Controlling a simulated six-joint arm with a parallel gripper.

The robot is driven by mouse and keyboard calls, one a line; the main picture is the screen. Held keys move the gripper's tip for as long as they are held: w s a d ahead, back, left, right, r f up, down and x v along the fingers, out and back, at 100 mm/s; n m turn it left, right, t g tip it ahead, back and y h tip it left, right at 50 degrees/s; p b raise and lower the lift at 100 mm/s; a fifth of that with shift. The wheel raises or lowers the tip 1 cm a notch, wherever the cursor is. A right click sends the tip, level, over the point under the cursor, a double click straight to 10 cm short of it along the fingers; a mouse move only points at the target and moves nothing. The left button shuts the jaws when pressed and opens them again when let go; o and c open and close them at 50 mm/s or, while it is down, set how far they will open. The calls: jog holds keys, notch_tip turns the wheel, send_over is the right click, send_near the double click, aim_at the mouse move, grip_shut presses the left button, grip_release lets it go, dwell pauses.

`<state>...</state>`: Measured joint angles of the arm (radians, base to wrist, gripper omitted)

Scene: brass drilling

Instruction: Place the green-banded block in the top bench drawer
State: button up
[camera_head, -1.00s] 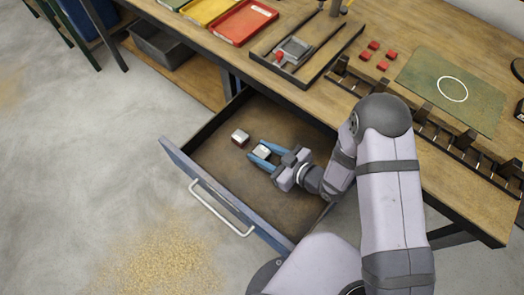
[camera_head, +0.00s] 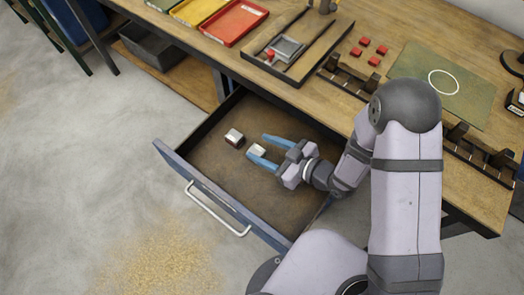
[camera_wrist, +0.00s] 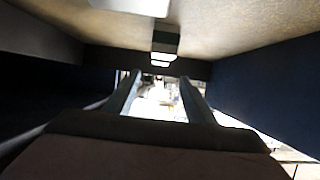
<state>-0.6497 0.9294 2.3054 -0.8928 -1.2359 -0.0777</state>
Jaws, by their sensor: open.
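Two small blocks lie on the floor of the open drawer (camera_head: 215,165) in the head view. One pale-topped block (camera_head: 257,150) is at the fingertips of my gripper (camera_head: 262,148), close to the lower finger. The other block (camera_head: 234,137), white on top with dark reddish-brown sides, lies just beyond it to the upper left. My gripper is open, low inside the drawer, with its blue fingers spread. In the wrist view, a dark block with a white band (camera_wrist: 165,45) and a bright white surface (camera_wrist: 130,5) show beyond the fingers. I cannot make out a green band on either block.
The drawer front with its white handle (camera_head: 217,208) faces lower left. Most of the drawer floor is bare.

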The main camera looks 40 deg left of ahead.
jog(key=shift+r, duration=1.65)
